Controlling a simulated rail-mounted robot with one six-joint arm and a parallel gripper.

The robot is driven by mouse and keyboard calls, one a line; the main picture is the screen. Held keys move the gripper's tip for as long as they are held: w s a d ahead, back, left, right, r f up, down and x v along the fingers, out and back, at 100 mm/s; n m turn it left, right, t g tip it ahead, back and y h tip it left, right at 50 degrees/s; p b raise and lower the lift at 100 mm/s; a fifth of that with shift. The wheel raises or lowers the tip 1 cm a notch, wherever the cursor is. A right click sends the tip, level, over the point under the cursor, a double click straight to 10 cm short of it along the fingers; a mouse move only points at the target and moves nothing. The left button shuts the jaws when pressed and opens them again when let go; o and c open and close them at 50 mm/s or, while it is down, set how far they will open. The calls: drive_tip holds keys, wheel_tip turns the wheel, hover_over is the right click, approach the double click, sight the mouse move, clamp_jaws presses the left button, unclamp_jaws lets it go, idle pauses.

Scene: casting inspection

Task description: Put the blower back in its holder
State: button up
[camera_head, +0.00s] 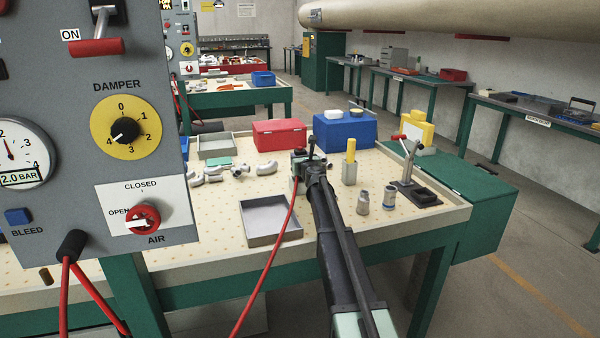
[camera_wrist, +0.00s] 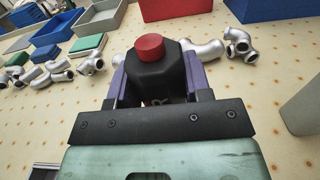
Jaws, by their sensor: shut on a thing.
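My gripper (camera_wrist: 153,72) has its purple fingers shut on the blower (camera_wrist: 150,85), a black faceted body with a red cap on top. The fingers press its two sides, and it looks upright above the pegboard table. In the head view my gripper (camera_head: 308,166) is over the middle of the table, with a red hose (camera_head: 268,265) running down from it; the blower is mostly hidden there. A grey square cup (camera_head: 349,173) holding a yellow stick stands just right of the gripper. I cannot tell which thing is the blower's holder.
Silver pipe fittings (camera_head: 235,171) lie left of the gripper. An empty grey tray (camera_head: 270,220) is in front. Red (camera_head: 279,134) and blue (camera_head: 345,132) boxes stand behind. Two metal cylinders (camera_head: 363,203) and a red-handled clamp (camera_head: 408,165) are at right. The grey control panel (camera_head: 70,215) fills the left.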

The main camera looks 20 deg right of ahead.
wheel_tip(320, 180, down, 3)
drive_tip(key=shift+r+b, duration=0.15)
drive_tip(key=shift+b, duration=0.3)
drive_tip(key=shift+r+p, duration=0.3)
drive_tip(key=shift+r, duration=0.05)
drive_tip(key=shift+f, duration=0.25)
drive_tip(key=o, duration=1)
drive_tip(key=shift+c, duration=0.2)
drive_tip(key=shift+s, duration=0.25)
drive_tip(key=s+a, duration=0.1)
drive_tip(key=s, duration=0.6)
wheel_tip(320, 180, up, 8)
drive_tip(key=p, duration=0.7)
drive_tip(key=shift+p, duration=0.3)
